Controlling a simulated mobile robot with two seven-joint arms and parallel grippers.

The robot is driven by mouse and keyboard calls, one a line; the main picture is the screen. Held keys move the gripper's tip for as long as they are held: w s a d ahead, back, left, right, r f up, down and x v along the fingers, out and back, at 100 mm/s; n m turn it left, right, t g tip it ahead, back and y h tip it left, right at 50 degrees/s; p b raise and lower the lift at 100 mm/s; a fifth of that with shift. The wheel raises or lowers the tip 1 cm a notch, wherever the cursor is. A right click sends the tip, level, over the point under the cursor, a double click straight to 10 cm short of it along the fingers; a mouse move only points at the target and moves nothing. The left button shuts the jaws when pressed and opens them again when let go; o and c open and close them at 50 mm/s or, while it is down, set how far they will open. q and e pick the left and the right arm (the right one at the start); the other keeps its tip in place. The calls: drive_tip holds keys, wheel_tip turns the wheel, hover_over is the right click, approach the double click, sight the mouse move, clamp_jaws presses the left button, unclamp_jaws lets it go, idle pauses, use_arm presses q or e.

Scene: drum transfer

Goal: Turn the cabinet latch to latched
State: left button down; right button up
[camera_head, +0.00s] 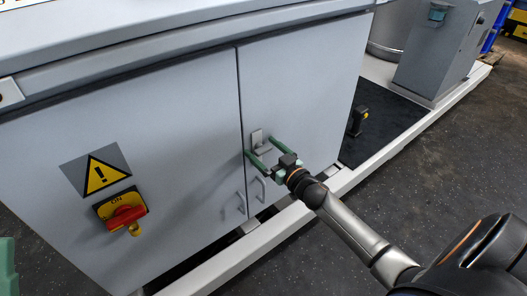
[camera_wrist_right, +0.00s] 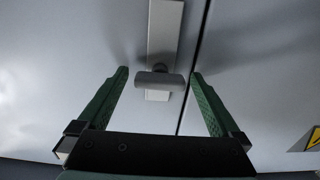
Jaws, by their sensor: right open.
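The cabinet latch is a grey plate (camera_head: 257,136) with a short grey handle on the right cabinet door, just right of the door seam. In the right wrist view the plate (camera_wrist_right: 166,30) runs up and down and the handle (camera_wrist_right: 160,81) lies crosswise over it. My right gripper (camera_head: 262,148) is open at the latch. Its green fingers stand on either side of the handle, with a gap showing at each side in the wrist view (camera_wrist_right: 159,73). A green piece at the left edge of the head view looks like part of my left gripper (camera_head: 7,266); its jaws are mostly hidden.
The grey cabinet doors (camera_head: 190,110) carry a yellow warning sign (camera_head: 100,174), a red-and-yellow rotary switch (camera_head: 123,214) and two pull handles (camera_head: 241,203). A white base rail (camera_head: 240,255) runs below. A grey pedestal (camera_head: 437,50) stands at the right back on the platform.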

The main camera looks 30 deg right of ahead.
drive_tip(key=c, duration=1.4)
drive_tip(key=shift+n, duration=0.4)
drive_tip(key=n+p, duration=0.1)
drive_tip(key=n, duration=0.6)
drive_tip(key=shift+a+p, duration=0.15)
drive_tip(key=shift+p, duration=0.25)
drive_tip(key=n, duration=0.5)
drive_tip(key=shift+f, duration=0.1)
drive_tip(key=n+b, duration=0.1)
drive_tip(key=n, duration=0.3)
drive_tip(key=shift+n, duration=0.7)
